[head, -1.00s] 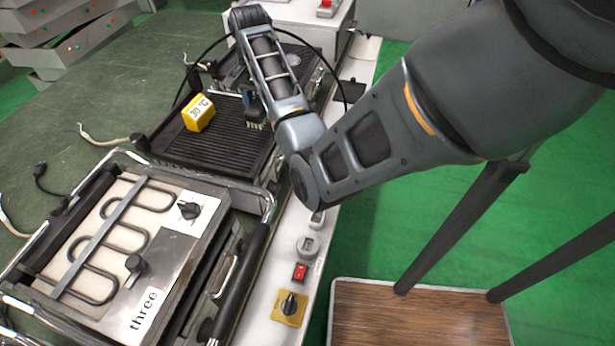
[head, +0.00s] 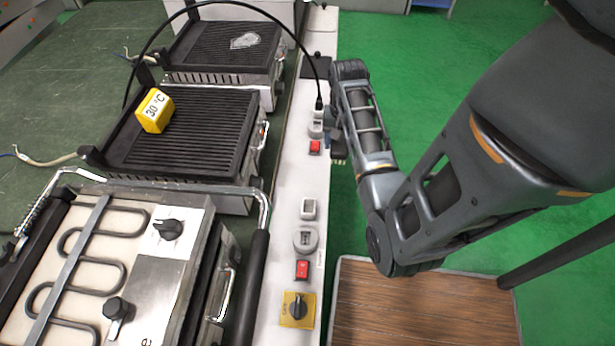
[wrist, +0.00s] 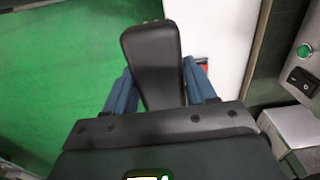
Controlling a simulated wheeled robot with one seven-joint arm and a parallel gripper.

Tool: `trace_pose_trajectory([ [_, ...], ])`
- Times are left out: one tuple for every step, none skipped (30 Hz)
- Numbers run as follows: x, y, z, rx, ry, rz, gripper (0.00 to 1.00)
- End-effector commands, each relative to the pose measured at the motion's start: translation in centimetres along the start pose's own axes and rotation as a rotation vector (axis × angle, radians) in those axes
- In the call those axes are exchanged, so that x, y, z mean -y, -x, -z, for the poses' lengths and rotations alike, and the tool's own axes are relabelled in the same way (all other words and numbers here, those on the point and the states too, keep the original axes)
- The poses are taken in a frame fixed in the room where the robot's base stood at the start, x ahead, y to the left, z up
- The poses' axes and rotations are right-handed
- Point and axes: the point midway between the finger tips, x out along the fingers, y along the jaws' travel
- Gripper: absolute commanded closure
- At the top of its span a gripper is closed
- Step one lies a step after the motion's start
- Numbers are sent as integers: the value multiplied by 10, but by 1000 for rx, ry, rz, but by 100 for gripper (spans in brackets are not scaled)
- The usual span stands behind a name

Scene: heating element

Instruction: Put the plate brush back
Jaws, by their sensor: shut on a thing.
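My gripper (head: 336,132) is at the right edge of the white ledge in the head view, mostly hidden behind my own wrist. In the wrist view, my gripper (wrist: 163,98) has its blue fingers shut on the plate brush (wrist: 152,55). The brush shows there as a dark, rounded block, with green floor to its left and the white ledge to its right.
The white ledge (head: 280,245) carries sockets, red switches (head: 302,269) and a yellow-based knob (head: 297,310). A dark pad (head: 318,68) lies at its far end. A ridged grill (head: 190,135) holds a yellow "30 °C" block (head: 154,110). A black cable arcs above the grills.

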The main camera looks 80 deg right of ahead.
Motion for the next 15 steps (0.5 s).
trace_pose_trajectory([
  [8,-5,-5,1,6,0,78],
  [14,-8,-8,3,6,-1,78],
  [22,-14,-13,3,7,-1,78],
  [27,-17,-16,3,6,-1,78],
  [32,-21,-19,4,6,-1,78],
  [40,-26,-23,3,6,-1,78],
  [46,-30,-26,3,5,-1,78],
  [51,-34,-29,3,6,0,78],
  [58,-38,-32,3,4,0,78],
  [64,-42,-35,3,4,0,78],
  [68,-45,-38,2,3,0,78],
  [74,-49,-41,3,3,0,78],
  [78,-51,-43,2,3,0,78],
  [81,-54,-44,1,3,0,78],
  [84,-56,-46,1,1,0,78],
])
